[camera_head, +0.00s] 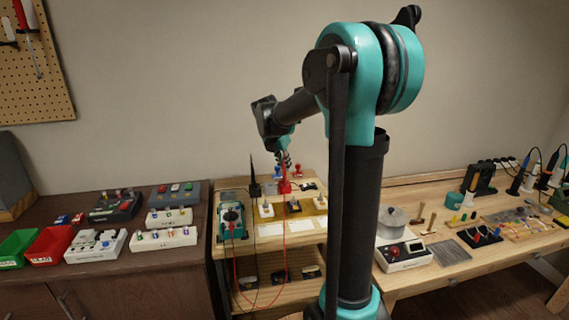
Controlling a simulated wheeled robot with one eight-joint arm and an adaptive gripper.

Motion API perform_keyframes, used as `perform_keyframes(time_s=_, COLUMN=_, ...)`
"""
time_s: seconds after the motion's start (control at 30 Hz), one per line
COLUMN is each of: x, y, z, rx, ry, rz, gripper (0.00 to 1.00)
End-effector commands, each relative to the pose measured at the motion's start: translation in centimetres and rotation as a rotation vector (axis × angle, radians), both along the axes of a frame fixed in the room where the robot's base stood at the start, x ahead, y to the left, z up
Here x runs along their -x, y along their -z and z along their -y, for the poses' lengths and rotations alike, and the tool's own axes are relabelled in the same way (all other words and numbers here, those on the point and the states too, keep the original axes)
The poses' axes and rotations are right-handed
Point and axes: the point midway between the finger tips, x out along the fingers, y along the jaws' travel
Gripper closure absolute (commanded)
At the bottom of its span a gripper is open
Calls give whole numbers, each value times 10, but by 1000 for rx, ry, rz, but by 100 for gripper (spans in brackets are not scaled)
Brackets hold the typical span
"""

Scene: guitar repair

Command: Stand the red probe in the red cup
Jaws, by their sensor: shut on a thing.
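My gripper (284,161) is above the back of the small middle table, pointing down. It is shut on the red probe, of which only a little shows below the fingers. A red cup (284,187) is directly under the gripper. The probe's tip is hidden or too small, so I cannot tell whether it is inside the cup or just above it. A thin red lead (284,232) hangs from there past the table front and loops toward the teal multimeter (232,220). The black probe (252,168) stands upright in the black cup (254,190) to the left.
Small blue and red objects (298,173) stand behind the cup. White and dark blocks (266,209) and pale cards (271,230) lie in front. Left, a dark cabinet holds boxes and red and green bins (50,245). Right, a wooden bench (430,271) holds tools. My arm hides part of the middle.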

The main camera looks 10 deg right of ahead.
Motion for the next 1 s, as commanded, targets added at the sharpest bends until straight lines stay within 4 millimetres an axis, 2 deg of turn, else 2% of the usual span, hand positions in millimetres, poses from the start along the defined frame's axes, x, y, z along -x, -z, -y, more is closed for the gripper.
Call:
perform_keyframes(time_s=0.93, x=0, y=16, z=0, rx=0, ry=0, rz=0, gripper=100)
perform_keyframes(time_s=0.97, x=0, y=16, z=0, rx=0, ry=0, rz=0, gripper=88)
perform_keyframes(time_s=1.0, x=0, y=16, z=0, rx=0, ry=0, rz=0, gripper=83)
